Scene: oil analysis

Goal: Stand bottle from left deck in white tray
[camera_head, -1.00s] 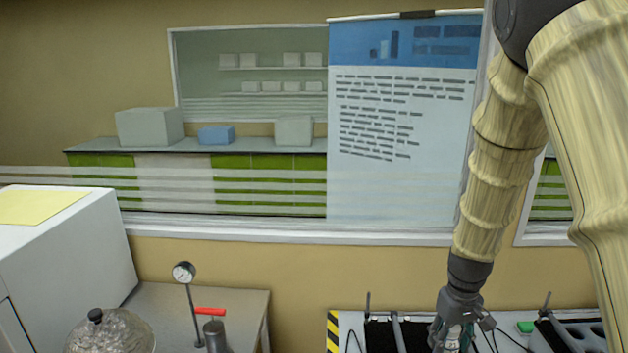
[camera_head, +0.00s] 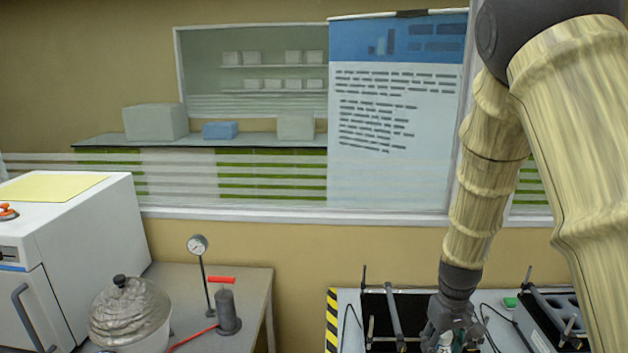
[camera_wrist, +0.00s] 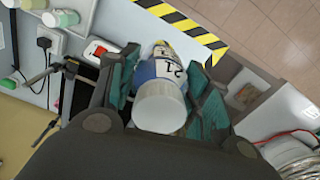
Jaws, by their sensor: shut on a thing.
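My gripper (camera_head: 447,328) hangs over the black part of the left deck (camera_head: 377,310) in the head view. In the wrist view, its teal fingers (camera_wrist: 160,76) are shut on a bottle (camera_wrist: 163,103) with a white cap and a blue-and-white label showing "21". The cap faces the wrist camera. In the head view only a small pale part of the bottle (camera_head: 445,342) shows below the gripper. The bottle's base is hidden, so I cannot tell whether it touches the surface. I cannot make out the white tray for certain.
A black-and-yellow striped edge (camera_head: 332,318) borders the deck. A dark rack unit (camera_head: 550,318) stands to the right. White-capped bottles (camera_wrist: 60,18) show at the wrist view's upper left. A gauge (camera_head: 197,245) and a lidded pot (camera_head: 130,312) stand far left.

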